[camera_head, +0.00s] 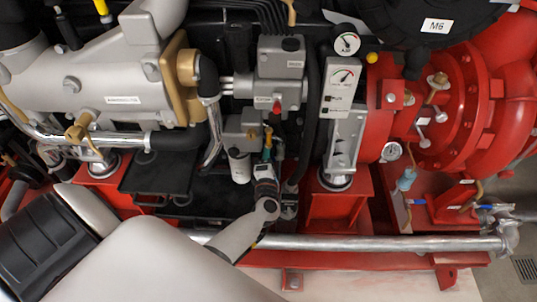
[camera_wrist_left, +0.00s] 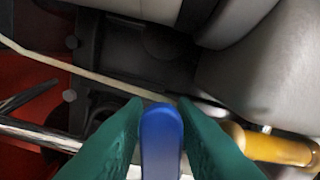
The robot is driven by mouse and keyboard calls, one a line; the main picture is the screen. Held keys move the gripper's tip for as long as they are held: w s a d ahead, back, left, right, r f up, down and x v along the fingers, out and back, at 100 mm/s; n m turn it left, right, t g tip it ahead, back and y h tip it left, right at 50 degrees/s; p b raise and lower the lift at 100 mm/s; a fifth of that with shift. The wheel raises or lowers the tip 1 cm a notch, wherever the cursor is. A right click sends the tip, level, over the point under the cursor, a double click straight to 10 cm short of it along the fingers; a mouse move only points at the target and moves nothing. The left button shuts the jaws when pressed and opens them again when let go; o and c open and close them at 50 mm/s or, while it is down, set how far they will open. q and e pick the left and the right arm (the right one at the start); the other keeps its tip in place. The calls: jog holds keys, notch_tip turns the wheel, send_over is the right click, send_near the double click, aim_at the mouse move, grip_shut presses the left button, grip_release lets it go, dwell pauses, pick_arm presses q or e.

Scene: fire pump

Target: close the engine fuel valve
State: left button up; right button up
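My left gripper (camera_head: 267,157) reaches into the dark gap in the middle of the engine, below the grey control box. In the left wrist view its two green fingers (camera_wrist_left: 160,140) stand on either side of a blue handle (camera_wrist_left: 161,135), which looks like the fuel valve's lever. The handle fills the gap between the fingertips, and both seem to touch it. A yellow-brass cylindrical fitting (camera_wrist_left: 270,146) lies just right of the fingers. In the head view the gripper largely hides the handle. The right gripper is not in view.
The grey control box (camera_head: 280,58) is just above the gripper, with a white filter-like cylinder (camera_head: 239,165) at its left. A gauge panel (camera_head: 342,88) stands to the right. A long metal pipe (camera_head: 390,243) runs across below. The red pump housing (camera_head: 465,110) fills the right side.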

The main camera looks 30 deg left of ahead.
pick_arm(q)
jog(key=shift+w+a, duration=0.1)
jog(key=shift+w, duration=0.05)
grip_shut()
jog(key=m+p, duration=0.1)
jog(key=r+m+p, duration=0.1)
jog(key=m+p, duration=0.1)
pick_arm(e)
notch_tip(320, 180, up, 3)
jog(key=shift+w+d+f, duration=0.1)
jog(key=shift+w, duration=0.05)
pick_arm(q)
grip_release()
